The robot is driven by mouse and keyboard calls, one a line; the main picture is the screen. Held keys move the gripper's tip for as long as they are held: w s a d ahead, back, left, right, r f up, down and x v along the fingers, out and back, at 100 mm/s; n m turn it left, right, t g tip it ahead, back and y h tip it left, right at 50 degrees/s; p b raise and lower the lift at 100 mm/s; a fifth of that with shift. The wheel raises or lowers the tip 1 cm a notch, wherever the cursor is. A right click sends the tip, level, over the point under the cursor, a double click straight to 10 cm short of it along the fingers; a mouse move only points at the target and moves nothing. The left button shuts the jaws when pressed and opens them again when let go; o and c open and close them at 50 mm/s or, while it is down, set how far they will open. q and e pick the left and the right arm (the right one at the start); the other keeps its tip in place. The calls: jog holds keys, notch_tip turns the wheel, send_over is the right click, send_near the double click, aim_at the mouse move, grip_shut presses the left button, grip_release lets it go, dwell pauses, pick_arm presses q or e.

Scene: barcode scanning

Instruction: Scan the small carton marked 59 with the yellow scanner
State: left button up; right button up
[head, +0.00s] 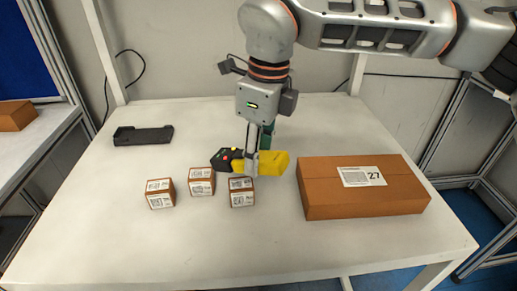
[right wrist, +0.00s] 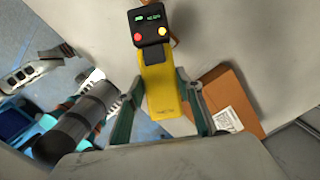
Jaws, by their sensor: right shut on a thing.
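Three small brown cartons with white labels stand on the table in the head view: a left one (head: 160,194), a middle one (head: 201,182) and a right one (head: 241,192). Their numbers are too small to read, so I cannot tell which is 59. My right gripper (head: 259,163) is shut on the yellow scanner (head: 274,164), its black head pointing left, just behind the right carton. In the right wrist view, the scanner (right wrist: 161,92) lies between the fingers (right wrist: 160,105), with green display text and red and yellow buttons showing. My left gripper is not seen.
A large brown box marked 27 (head: 362,199) lies right of the scanner. An empty black holder (head: 143,136) lies at the back left of the white table (head: 110,240). The table's front and left are clear. Another brown box (head: 15,116) is on a side surface.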

notch_tip(320, 180, down, 3)
jog(key=shift+f+b, duration=0.15)
jog(key=shift+b, duration=0.7)
